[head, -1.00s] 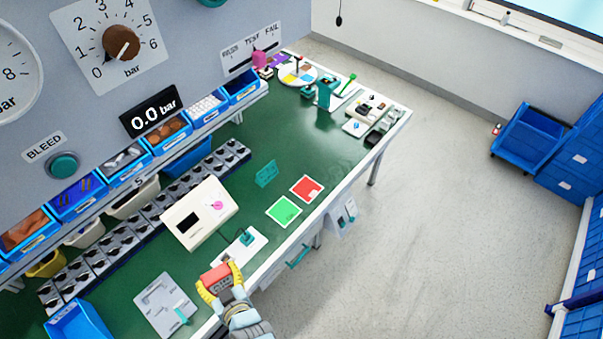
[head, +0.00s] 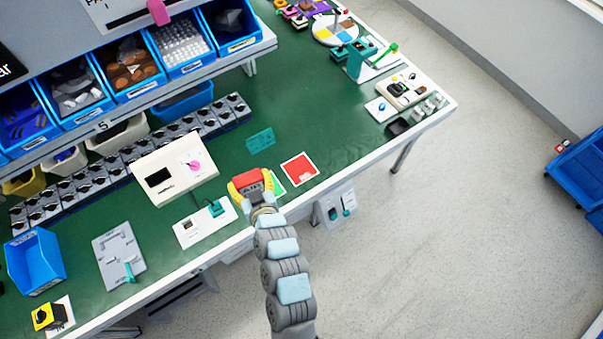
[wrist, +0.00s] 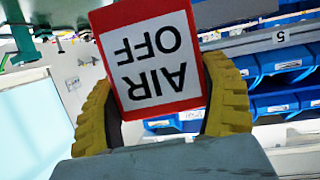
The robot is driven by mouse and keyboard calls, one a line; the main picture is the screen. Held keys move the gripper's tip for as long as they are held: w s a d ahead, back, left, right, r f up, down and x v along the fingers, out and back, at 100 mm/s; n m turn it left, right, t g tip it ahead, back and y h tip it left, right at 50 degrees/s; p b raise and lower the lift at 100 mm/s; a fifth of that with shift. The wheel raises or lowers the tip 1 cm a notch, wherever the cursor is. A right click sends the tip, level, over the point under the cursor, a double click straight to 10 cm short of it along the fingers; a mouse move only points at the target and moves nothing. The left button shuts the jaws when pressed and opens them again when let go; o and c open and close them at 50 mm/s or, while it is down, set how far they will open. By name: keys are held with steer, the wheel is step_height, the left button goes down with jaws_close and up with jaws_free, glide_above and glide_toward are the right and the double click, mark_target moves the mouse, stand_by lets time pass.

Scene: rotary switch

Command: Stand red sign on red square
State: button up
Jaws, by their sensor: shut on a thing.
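My gripper (head: 251,186) has yellow fingers and is shut on the red sign (head: 251,175), with its red top edge showing in the head view. In the wrist view the sign (wrist: 150,57) is a white panel with a red border, reading "AIR OFF" upside down, between the two yellow fingers (wrist: 160,105). The red square (head: 299,169) lies flat on the green bench, with a white border, to the right of my gripper. The green square (head: 277,183) lies beside it, partly hidden behind my gripper and the sign.
A cream box with a pink knob (head: 176,167) and a white plate with a teal part (head: 205,221) stand left of my gripper. Green bench (head: 325,125) is clear beyond the red square.

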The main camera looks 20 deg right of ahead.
steer(key=shift+w+d+f+n+y+b, duration=0.35)
steer(key=shift+w+d+f+b, duration=1.9)
steer(key=shift+d+f+b, duration=2.05)
steer(key=shift+w+d+f+n+y+b, duration=0.35)
steer(key=shift+w+d+f+b, duration=2.55)
steer(key=shift+b, duration=2.75)
steer(key=shift+w+d+f+n+y+b, duration=0.2)
steer(key=shift+w+d+f+y+b, duration=0.3)
steer(key=shift+w+d+f+b, duration=2.95)
steer(key=s+f+b, duration=0.1)
steer(key=s+a+b, duration=0.1)
steer(key=s+f+b, duration=0.1)
steer(key=shift+s+a+f, duration=0.3)
steer(key=shift+s+f, duration=0.05)
steer(key=shift+s, duration=0.05)
steer(key=o, duration=1.1)
steer(key=shift+r, duration=0.1)
